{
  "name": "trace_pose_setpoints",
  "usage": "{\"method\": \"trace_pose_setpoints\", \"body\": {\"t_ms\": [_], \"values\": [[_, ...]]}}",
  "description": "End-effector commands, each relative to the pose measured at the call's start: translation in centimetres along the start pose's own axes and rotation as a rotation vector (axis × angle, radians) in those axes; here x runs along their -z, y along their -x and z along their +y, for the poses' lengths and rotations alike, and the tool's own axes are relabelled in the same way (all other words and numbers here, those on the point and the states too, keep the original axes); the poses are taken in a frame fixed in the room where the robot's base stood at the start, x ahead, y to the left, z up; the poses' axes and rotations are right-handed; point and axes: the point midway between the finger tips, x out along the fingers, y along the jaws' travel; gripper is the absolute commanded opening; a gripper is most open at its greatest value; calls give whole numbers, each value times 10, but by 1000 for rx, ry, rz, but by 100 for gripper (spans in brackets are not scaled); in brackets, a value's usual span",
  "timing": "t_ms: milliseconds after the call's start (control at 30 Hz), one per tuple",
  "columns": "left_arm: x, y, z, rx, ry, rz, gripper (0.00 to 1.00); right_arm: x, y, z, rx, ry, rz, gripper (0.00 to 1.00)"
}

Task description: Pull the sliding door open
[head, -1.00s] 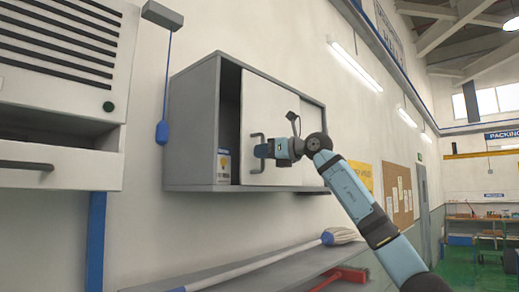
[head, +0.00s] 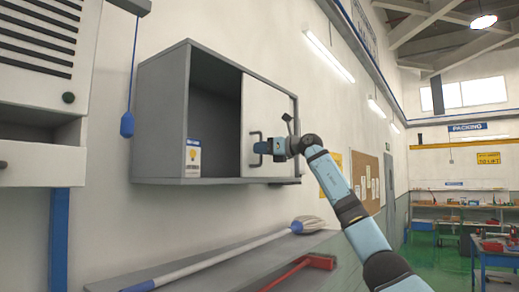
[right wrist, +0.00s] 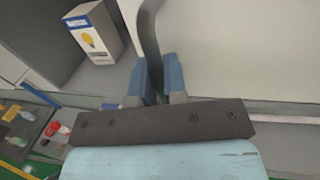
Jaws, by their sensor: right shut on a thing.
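The white sliding door (head: 268,112) is on the right side of a grey wall cabinet (head: 163,115), and the left part of the cabinet stands open. The door's dark handle (head: 254,149) is on its left edge. My right gripper (head: 262,147) is shut on the handle. In the right wrist view the blue fingers (right wrist: 160,80) sit on both sides of the dark handle bar (right wrist: 148,40). A small box with a light bulb picture (head: 193,158) stands inside the open part; it also shows in the right wrist view (right wrist: 95,32). My left gripper is not in view.
A grey shelf (head: 215,262) below the cabinet holds a mop (head: 240,250) and a red tool (head: 300,268). A blue pull handle on a cord (head: 127,124) hangs left of the cabinet. Workbenches (head: 460,205) stand far right.

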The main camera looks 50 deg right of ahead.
Motion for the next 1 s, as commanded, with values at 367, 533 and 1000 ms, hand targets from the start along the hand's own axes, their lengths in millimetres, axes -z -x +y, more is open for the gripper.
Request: {"method": "trace_pose_setpoints", "body": {"t_ms": [367, 533, 1000], "values": [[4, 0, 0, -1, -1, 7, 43, 0, 0, 0, 0, 0, 0, 37], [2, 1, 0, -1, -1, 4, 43, 0, 0, 0, 0, 0, 0, 37], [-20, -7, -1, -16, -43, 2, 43, 3, 78, -1, 4, 2, -2, 37]]}}
